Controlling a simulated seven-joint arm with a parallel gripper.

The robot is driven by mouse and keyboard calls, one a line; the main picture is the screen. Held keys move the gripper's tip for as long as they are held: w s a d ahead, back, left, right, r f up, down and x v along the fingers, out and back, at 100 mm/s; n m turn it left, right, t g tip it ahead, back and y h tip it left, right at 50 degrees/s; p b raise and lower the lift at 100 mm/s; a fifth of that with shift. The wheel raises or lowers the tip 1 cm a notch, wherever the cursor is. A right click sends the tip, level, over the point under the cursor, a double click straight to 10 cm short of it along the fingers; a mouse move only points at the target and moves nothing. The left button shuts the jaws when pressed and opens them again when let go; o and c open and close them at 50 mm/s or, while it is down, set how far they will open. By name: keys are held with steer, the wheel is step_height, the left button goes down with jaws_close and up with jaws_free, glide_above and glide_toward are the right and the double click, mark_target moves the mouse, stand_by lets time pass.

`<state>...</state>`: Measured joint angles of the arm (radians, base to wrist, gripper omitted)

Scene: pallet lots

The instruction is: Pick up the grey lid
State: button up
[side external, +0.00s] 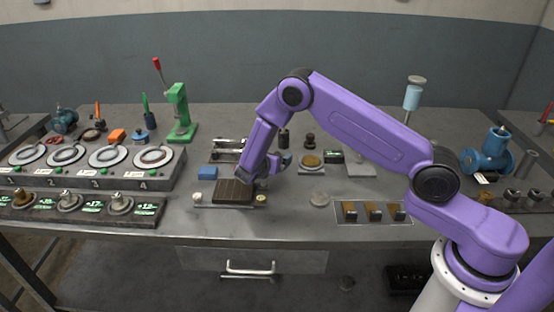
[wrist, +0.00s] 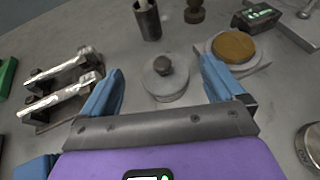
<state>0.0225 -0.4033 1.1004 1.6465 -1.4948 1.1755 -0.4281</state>
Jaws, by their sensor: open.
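The grey lid (wrist: 163,88), a round disc with a small dark knob on top, lies flat on the bench in the wrist view. It is seen between the two blue fingers of my gripper (wrist: 161,66), which is open with nothing held. The fingers are apart from the lid, one on each side of it in the picture. In the side view my gripper (side external: 278,163) is low over the middle of the bench, and I cannot make out the lid behind it.
A brass disc on a pale plate (wrist: 262,62) is close right of the lid. A dark cylinder (wrist: 148,20) stands behind it. A rack with metal bars (wrist: 60,85) is at left. A blue block (side external: 207,173) and a dark ribbed block (side external: 232,192) are near my gripper.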

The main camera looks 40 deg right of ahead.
steer(key=x, duration=0.3)
steer(key=shift+d+f, duration=0.2)
steer(key=shift+d, duration=0.1)
steer(key=c, duration=1.1)
